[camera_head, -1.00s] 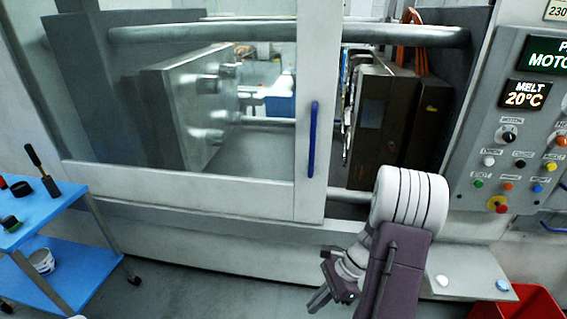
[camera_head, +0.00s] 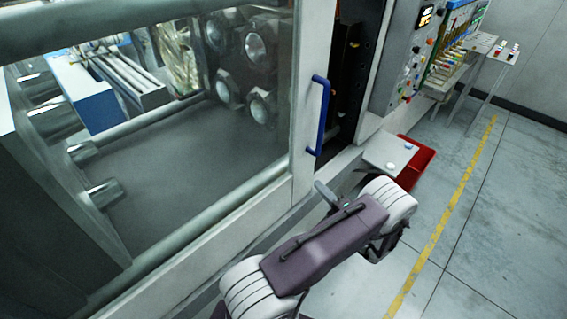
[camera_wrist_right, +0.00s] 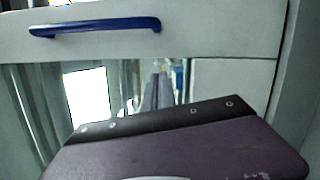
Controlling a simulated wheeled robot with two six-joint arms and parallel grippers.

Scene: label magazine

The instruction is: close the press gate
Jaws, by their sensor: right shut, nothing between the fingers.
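The press gate (camera_head: 312,60) is a pale grey framed sliding door with a large clear window. An upright blue handle (camera_head: 320,115) is on its right-hand frame. A dark gap (camera_head: 358,65) stands open between the gate's edge and the control panel side. My right gripper (camera_head: 327,193) shows partly behind my purple arm link, below the handle and apart from it. It is shut and holds nothing. In the right wrist view the blue handle (camera_wrist_right: 95,27) lies across the top on the pale gate frame (camera_wrist_right: 215,35). My left gripper is not in view.
A control panel (camera_head: 412,60) stands right of the gap. A table with small items (camera_head: 497,50) is at the back right. The floor around the yellow line (camera_head: 440,225) is clear.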

